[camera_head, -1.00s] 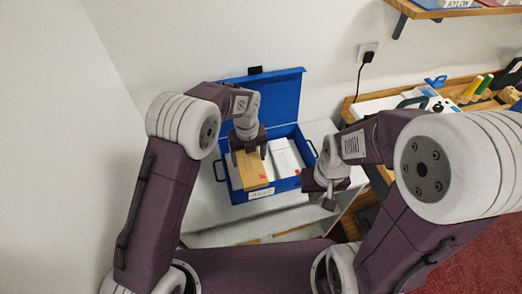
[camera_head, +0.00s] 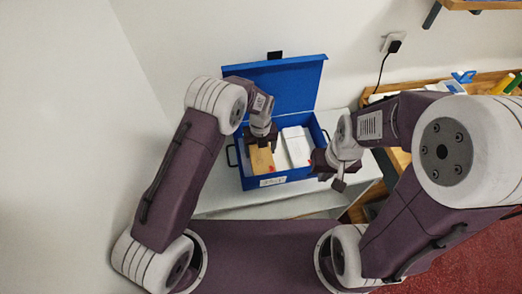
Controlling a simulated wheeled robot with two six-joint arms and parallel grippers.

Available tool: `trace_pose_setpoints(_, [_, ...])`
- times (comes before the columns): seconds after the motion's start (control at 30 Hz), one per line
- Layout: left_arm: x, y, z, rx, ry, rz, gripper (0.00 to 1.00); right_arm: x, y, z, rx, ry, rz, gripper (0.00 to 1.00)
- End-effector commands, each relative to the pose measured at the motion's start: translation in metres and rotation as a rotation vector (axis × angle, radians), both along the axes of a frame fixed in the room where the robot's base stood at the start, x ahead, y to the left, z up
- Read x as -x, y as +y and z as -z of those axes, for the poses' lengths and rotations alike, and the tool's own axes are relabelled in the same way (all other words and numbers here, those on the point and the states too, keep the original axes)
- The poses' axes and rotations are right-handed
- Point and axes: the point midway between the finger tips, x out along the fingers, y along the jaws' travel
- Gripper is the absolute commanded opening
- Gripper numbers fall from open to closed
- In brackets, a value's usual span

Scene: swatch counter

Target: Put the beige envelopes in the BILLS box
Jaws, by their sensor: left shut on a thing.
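A blue box (camera_head: 307,174) with its lid raised stands on a white counter. A white label (camera_head: 272,182) is on its front; I cannot read it. Inside, on the left, is a beige envelope (camera_head: 262,162) with a red mark near its front end. My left gripper (camera_head: 261,146) is over the box, shut on the beige envelope at its back end. The gripper hides that end, so I cannot tell whether the envelope rests on the bottom. My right gripper (camera_head: 335,178) is just right of the box, apart from the envelope; its jaws are too unclear to judge.
White envelopes (camera_head: 297,147) with a red mark fill the right side of the box. The white counter (camera_head: 225,202) is bare in front of it. A wooden desk with bottles (camera_head: 513,84) is at the right, below a shelf (camera_head: 470,5). A plug (camera_head: 394,45) is in the wall.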

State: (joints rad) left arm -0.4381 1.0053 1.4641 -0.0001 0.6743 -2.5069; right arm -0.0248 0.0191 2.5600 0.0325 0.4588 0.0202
Motion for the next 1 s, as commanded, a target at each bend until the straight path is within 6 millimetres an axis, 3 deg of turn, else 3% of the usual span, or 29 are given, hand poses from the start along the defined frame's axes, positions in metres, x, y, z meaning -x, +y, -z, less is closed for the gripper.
trace_pose_setpoints(0.1, [0.000, 0.000, 0.011, 0.001, -0.001, 0.000, 0.28, 0.000, 0.000, -0.002, 0.000, 0.000, 0.000, 0.00])
trace_pose_setpoints(0.4, [0.000, 0.000, 0.015, 0.001, -0.001, 0.000, 0.28, 0.000, 0.000, 0.001, 0.000, 0.000, 0.000, 0.00])
trace_pose_setpoints(0.43, [0.000, 0.000, 0.015, 0.001, -0.001, 0.000, 0.79, 0.000, 0.000, 0.001, 0.000, 0.000, 0.000, 0.00])
trace_pose_setpoints(0.5, [0.000, 0.000, 0.014, 0.001, -0.001, 0.000, 0.98, 0.000, 0.000, 0.000, 0.000, 0.000, 0.000, 0.00])
trace_pose_setpoints(0.87, [-0.001, 0.000, 0.008, 0.001, -0.003, 0.000, 0.98, 0.000, 0.000, -0.002, 0.000, 0.000, 0.000, 0.00])
trace_pose_setpoints(1.0, [-0.002, -0.001, -0.018, 0.003, -0.007, 0.000, 0.98, 0.000, 0.000, 0.004, 0.000, 0.000, 0.000, 0.00])
